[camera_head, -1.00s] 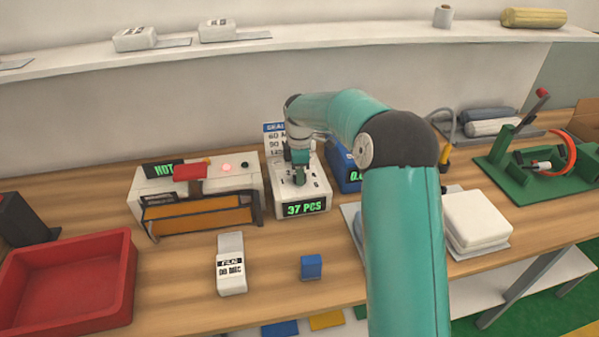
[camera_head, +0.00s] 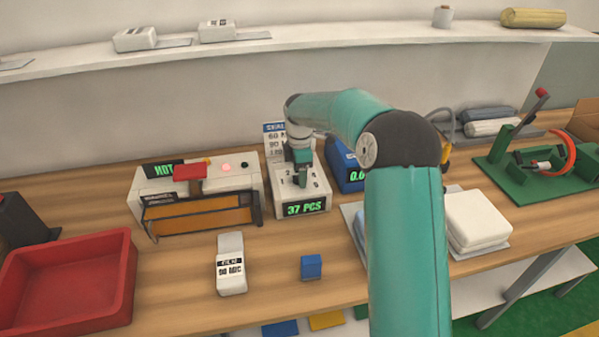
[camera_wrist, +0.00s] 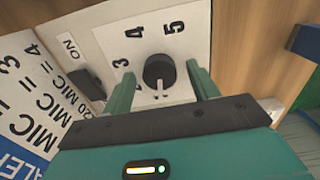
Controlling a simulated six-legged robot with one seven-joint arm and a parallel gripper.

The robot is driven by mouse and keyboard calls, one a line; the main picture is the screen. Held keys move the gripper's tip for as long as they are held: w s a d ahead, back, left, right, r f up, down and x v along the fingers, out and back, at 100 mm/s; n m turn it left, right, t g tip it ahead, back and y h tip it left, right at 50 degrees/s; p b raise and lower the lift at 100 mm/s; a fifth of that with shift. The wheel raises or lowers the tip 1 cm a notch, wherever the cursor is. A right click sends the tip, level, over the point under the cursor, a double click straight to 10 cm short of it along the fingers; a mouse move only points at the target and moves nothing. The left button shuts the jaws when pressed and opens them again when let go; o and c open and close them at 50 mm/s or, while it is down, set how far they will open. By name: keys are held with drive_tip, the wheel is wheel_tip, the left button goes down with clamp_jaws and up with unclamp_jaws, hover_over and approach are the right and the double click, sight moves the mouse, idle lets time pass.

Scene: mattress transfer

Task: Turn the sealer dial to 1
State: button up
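The dial (camera_wrist: 158,70) is a dark round knob on a white panel (camera_wrist: 195,48) in the wrist view. A pale mark at the knob points toward my gripper in that view. My gripper (camera_wrist: 162,88) has its two green fingers apart, one on each side of the knob; I cannot tell if they touch it. In the head view my gripper (camera_head: 302,175) is over the white control box (camera_head: 308,206), which reads 37 PCS, and hides the knob.
A black ON switch (camera_wrist: 87,82) is beside the dial. A sign (camera_head: 273,140) stands behind the box. The HOT sealer (camera_head: 150,190) is to the left, a blue display unit (camera_head: 345,170) close on the right. A film box (camera_head: 230,265) and blue cube (camera_head: 311,267) lie in front.

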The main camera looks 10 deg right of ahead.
wheel_tip(320, 180, up, 14)
drive_tip(key=shift+f, duration=0.15)
idle(0.6)
